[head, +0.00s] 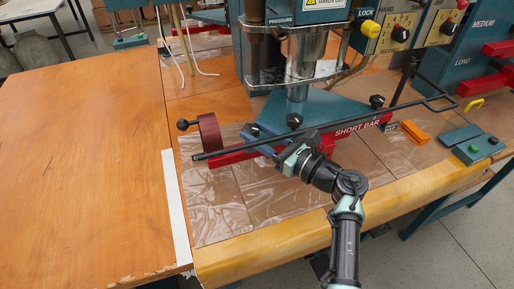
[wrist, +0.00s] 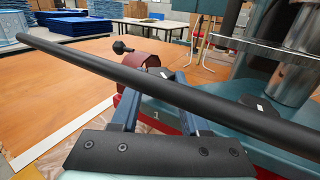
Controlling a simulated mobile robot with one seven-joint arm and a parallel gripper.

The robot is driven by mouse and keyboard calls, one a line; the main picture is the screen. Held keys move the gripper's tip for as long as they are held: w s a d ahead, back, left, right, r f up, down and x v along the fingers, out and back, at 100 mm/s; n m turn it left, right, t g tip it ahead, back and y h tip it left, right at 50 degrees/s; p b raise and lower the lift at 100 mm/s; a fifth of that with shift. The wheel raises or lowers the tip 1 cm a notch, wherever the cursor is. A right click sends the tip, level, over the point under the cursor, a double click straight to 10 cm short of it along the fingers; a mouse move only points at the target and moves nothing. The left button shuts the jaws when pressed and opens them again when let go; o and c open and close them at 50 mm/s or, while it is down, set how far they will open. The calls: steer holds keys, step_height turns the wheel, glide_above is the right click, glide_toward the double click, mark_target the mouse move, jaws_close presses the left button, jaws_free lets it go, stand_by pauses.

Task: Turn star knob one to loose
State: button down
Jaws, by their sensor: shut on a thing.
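Star knob one is a small dark knob (head: 254,130) at the left end of the red bar marked SHORT BAR (head: 356,130). In the wrist view, the dark knob (wrist: 160,73) shows between the blue fingers, near a white "1". My gripper (head: 262,137) reaches in from the front right and is shut on this knob; the wrist view shows its fingers (wrist: 154,84) on either side. A long black rod crosses in front of the fingers and hides part of the grip. The knob's exact turn cannot be told.
The long black rod (head: 232,146) runs across the front of the machine, close to my gripper. Two more black knobs (head: 294,120) (head: 377,101) sit along the teal base. A maroon cylinder (head: 210,132) stands left. The wooden table (head: 80,150) at left is clear.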

steer(key=shift+w+d+f+n+g+y+b, duration=0.15)
steer(key=shift+n+g+y+b, duration=0.4)
steer(key=shift+b, duration=1.35)
steer(key=shift+w+f+n+g+y+b, duration=0.1)
steer(key=shift+f+n+g+y+b, duration=0.35)
steer(key=shift+b, duration=1.45)
steer(key=r+n+g+b, duration=0.1)
steer(key=b, duration=0.2)
steer(key=shift+g+y, duration=0.3)
steer(key=shift+g, duration=0.1)
steer(key=shift+r+b, duration=0.15)
steer(key=shift+b, duration=0.25)
steer(key=shift+c, duration=2)
jaws_free()
steer(key=v, duration=1.3)
steer(key=shift+b, duration=0.45)
steer(key=shift+w, duration=0.1)
